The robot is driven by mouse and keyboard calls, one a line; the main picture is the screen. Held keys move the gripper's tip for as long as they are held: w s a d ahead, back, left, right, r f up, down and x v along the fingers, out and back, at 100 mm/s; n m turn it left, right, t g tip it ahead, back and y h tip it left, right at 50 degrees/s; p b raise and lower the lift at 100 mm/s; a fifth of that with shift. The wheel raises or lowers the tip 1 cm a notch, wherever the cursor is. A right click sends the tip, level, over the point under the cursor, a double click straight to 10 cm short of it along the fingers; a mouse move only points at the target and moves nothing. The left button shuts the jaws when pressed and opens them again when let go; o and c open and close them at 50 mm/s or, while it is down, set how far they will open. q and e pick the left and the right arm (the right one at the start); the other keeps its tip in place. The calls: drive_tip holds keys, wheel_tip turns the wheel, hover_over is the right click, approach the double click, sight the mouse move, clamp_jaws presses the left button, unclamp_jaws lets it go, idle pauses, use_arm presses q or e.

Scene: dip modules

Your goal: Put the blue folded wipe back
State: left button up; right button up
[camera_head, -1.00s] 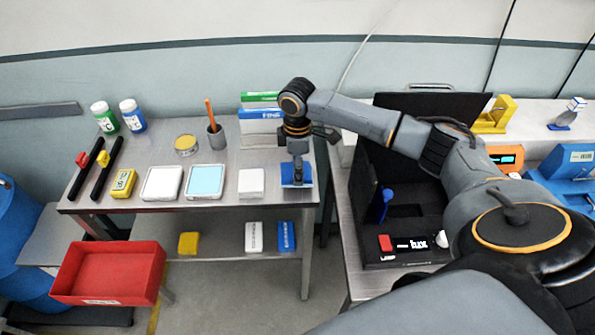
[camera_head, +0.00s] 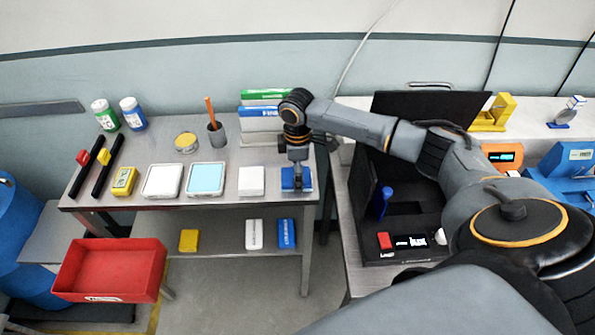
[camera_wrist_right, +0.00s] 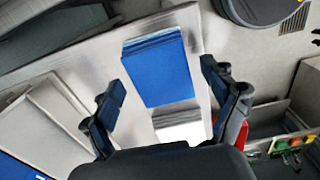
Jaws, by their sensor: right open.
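The blue folded wipe (camera_head: 305,181) is at the right front of the metal table, right of the white folded wipe (camera_head: 251,181). My right gripper (camera_head: 296,178) comes down over it from above and hides part of it. In the right wrist view the blue wipe (camera_wrist_right: 160,70) looks like a flat layered stack between the two spread fingers of my right gripper (camera_wrist_right: 165,78). A gap shows at each side, so the gripper is open. Whether other blue wipes lie under it cannot be told. My left gripper is not in view.
Left along the metal table (camera_head: 150,205) are a light blue pad (camera_head: 206,178), a white container (camera_head: 162,181) and a pencil cup (camera_head: 217,135). Green and blue boxes (camera_head: 262,112) stand behind. A black open case (camera_head: 400,215) is on the right bench.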

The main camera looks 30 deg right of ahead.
drive_tip(key=shift+r, duration=0.2)
wheel_tip(320, 180, up, 6)
drive_tip(key=p, duration=0.7)
drive_tip(key=shift+r, duration=2.95)
